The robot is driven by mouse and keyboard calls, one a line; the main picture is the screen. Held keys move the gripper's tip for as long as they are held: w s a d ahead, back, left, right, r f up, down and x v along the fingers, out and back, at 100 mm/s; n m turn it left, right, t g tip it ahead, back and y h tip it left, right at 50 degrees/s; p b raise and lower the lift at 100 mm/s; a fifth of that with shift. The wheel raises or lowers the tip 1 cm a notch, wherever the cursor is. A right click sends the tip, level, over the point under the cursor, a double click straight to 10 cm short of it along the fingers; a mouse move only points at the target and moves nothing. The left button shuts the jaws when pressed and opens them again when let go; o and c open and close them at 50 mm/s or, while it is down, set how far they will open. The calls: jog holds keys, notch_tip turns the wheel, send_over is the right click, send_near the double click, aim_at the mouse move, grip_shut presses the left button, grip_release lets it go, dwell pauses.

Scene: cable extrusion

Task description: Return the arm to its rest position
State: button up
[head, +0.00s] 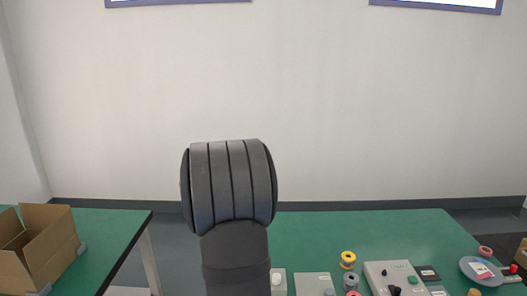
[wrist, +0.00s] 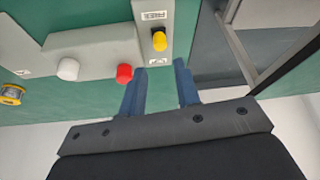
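My gripper (wrist: 160,70) shows in the wrist view, with its two blue fingers apart and nothing between them. Its fingertips point toward a grey control box (wrist: 98,48) on the green table, just below the part with a yellow button (wrist: 159,41). A red button (wrist: 124,73) is close to the left finger. Whether the fingers touch the box I cannot tell. In the head view my dark grey arm stands upright in the middle. The gripper is hidden there.
The green table (head: 380,228) holds a control box (head: 375,268) with a green button, a yellow spool (head: 348,257) and a grey reel (head: 480,268). A cardboard box (head: 52,242) stands on another green table (head: 108,232) at left. A gap separates the tables.

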jog(key=x, duration=0.9)
jog(key=w, duration=0.4)
jog(key=shift+w+f, duration=0.15)
jog(key=shift+f, duration=0.05)
jog(key=v, duration=1.5)
jog(key=shift+r, duration=0.45)
